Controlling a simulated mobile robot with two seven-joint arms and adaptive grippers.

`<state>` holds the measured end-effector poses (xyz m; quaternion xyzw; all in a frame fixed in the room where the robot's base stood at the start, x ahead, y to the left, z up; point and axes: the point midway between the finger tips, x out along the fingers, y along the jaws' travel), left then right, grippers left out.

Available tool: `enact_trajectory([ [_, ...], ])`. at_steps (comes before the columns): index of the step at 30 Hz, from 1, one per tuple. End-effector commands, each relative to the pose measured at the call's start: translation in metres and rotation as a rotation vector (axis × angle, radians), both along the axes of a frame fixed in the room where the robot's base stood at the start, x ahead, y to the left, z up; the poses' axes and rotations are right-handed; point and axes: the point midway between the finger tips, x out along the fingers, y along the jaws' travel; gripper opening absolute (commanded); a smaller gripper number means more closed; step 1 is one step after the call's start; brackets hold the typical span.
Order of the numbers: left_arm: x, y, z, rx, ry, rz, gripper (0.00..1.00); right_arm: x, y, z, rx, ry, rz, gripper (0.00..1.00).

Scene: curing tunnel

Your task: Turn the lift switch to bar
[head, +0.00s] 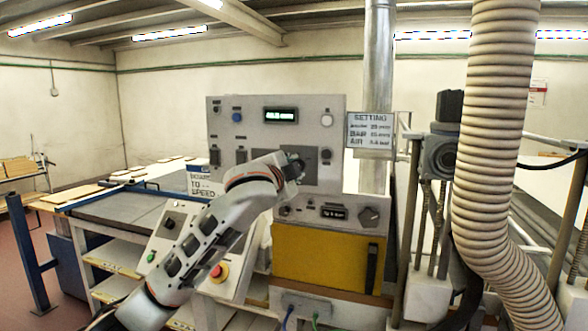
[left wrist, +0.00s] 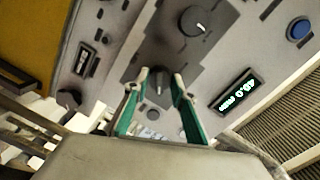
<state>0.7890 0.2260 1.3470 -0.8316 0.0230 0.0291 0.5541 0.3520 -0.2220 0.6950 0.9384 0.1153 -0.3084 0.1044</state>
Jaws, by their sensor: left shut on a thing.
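A grey control panel (head: 222,101) stands in the middle of the head view. My left gripper (head: 296,167) is at the dark plate (head: 326,168) on its lower half, and my arm hides part of that plate. In the left wrist view my left gripper (left wrist: 160,78) has its green fingers on both sides of a small dark switch knob (left wrist: 158,86), shut on it. This knob seems to be the lift switch; its markings are too small to read. A larger round dial (left wrist: 195,20) with a white pointer mark sits beside it. My right gripper is not in view.
A lit display (head: 281,115) and a blue button (head: 237,117) are above on the panel. A sign headed "SETTING" (head: 370,131) hangs to the right. Below are a lower display (head: 334,212), a dark knob (head: 369,215) and a yellow panel (head: 318,258). A red stop button (head: 217,272) is near my arm.

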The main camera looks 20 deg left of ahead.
Motion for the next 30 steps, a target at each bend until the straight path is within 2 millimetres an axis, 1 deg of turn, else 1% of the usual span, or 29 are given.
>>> enact_trajectory([
  [1,0.000,0.001,0.000,0.002,-0.001,0.001,0.04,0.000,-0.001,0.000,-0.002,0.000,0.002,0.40],
  [2,0.000,0.001,0.000,0.002,-0.001,0.001,0.30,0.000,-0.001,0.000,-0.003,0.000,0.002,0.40],
  [3,0.000,0.001,0.000,0.001,-0.001,0.001,0.40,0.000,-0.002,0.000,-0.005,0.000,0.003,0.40],
  [4,0.000,0.001,0.000,0.001,-0.001,0.001,0.42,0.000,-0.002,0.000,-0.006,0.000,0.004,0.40],
  [13,0.000,0.000,0.000,0.000,-0.001,0.000,0.42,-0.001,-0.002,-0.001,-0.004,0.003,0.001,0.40],
  [17,-0.006,0.000,0.000,-0.001,0.000,-0.001,0.42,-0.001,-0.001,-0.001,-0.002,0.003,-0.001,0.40],
  [20,-0.018,-0.001,0.001,-0.002,-0.001,-0.003,0.42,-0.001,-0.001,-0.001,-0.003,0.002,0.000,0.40],
  [23,-0.035,0.000,0.002,-0.001,-0.002,-0.001,0.42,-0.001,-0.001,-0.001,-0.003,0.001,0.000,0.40],
  [30,-0.084,0.000,0.006,-0.001,-0.002,-0.002,0.42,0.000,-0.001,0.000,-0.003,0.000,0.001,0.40],
])
